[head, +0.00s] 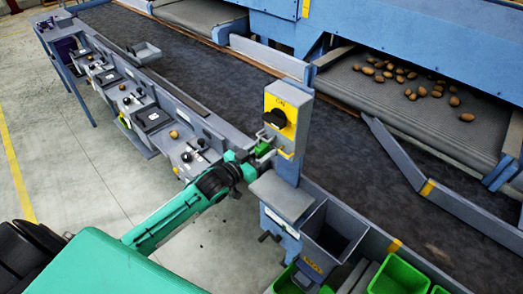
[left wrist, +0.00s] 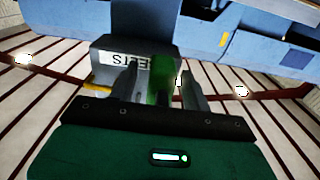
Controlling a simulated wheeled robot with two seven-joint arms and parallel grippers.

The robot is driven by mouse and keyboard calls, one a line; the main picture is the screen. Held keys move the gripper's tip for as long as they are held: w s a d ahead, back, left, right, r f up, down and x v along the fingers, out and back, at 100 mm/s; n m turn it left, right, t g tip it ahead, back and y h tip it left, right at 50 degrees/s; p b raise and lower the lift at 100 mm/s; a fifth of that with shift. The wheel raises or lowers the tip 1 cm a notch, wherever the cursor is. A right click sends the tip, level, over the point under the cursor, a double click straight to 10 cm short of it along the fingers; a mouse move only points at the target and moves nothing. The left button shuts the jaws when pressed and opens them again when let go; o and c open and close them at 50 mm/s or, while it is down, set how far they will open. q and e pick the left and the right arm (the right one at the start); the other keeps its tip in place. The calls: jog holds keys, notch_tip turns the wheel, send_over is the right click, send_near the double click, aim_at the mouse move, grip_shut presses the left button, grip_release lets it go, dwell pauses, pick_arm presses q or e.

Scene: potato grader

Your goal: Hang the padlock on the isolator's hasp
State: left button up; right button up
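The isolator (head: 285,118) is a yellow box with a black knob on a blue-grey post, in the middle of the head view. Its hasp is too small to make out clearly. My left gripper (head: 257,152) is at the isolator's lower left side. A small green padlock (head: 263,149) is at its fingertips, just below and left of the knob. In the left wrist view the padlock (left wrist: 163,82) shows as a blurred green block between the two grey fingers (left wrist: 160,90). Its shackle cannot be made out. My right gripper is not in view.
A grey shelf (head: 282,195) and an open grey bin (head: 335,232) are below the isolator. Green crates (head: 398,277) stand at lower right. A dark conveyor (head: 190,60) runs behind the post. A bench with several control stations (head: 150,117) lies left.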

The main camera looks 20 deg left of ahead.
pick_arm(q)
jog(key=shift+s+f, duration=0.1)
jog(key=shift+s+a, duration=0.1)
jog(key=shift+s, duration=0.15)
jog(key=b+v, duration=0.4)
jog(key=v, duration=0.9)
jog(key=shift+b, duration=0.35)
